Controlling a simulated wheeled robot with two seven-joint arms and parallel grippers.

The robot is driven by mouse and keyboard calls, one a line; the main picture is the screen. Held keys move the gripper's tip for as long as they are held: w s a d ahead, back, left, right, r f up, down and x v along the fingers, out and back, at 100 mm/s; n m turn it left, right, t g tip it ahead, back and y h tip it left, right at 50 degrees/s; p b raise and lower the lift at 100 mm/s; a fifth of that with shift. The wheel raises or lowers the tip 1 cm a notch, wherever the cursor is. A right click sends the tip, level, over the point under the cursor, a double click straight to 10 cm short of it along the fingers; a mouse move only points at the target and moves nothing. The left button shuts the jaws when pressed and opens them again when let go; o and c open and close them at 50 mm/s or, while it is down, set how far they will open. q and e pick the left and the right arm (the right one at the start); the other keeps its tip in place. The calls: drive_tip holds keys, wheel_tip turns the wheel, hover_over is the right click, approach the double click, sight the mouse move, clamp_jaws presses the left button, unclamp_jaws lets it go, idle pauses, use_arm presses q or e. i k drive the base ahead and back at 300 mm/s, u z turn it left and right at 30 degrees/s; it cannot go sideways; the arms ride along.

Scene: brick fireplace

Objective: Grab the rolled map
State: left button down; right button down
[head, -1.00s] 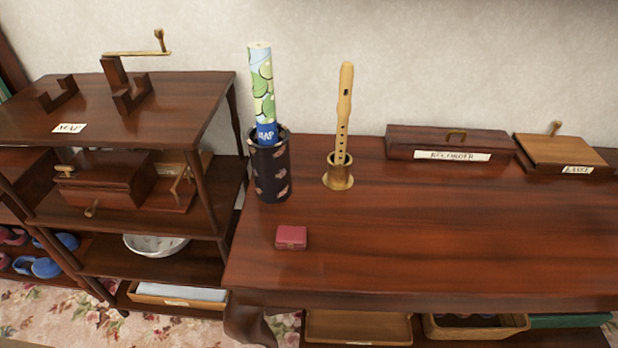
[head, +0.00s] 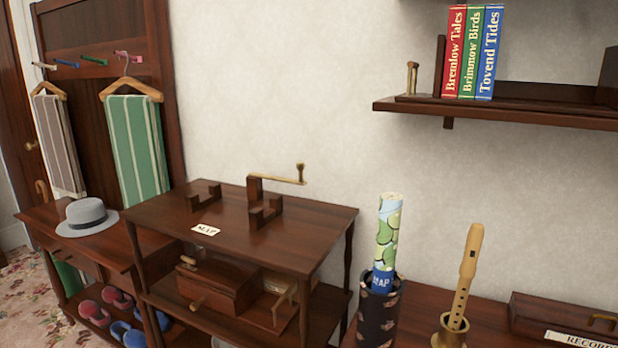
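The rolled map (head: 387,232) stands upright in a dark patterned cylindrical holder (head: 378,318) on the right-hand table. It is pale with green patches and has a blue band reading MAP. Its lower part is hidden inside the holder. A wooden stand with cradle blocks (head: 264,212) and a brass crank is on top of the shelf unit to the left, behind a label (head: 206,230) that appears to read MAP. Neither of my grippers shows in the head view.
A recorder (head: 467,275) stands in a brass cup (head: 450,332) right of the map. A long recorder box (head: 560,318) lies farther right. A wall shelf (head: 500,108) with books (head: 472,52) hangs above. A grey hat (head: 87,217) and hanging towels (head: 136,150) are at left.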

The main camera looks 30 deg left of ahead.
sight(390, 203)
drive_tip(key=u, duration=0.55)
drive_tip(key=k, duration=1.3)
drive_tip(key=u, duration=0.95)
drive_tip(key=i, duration=1.45)
drive_tip(key=z, duration=0.8)
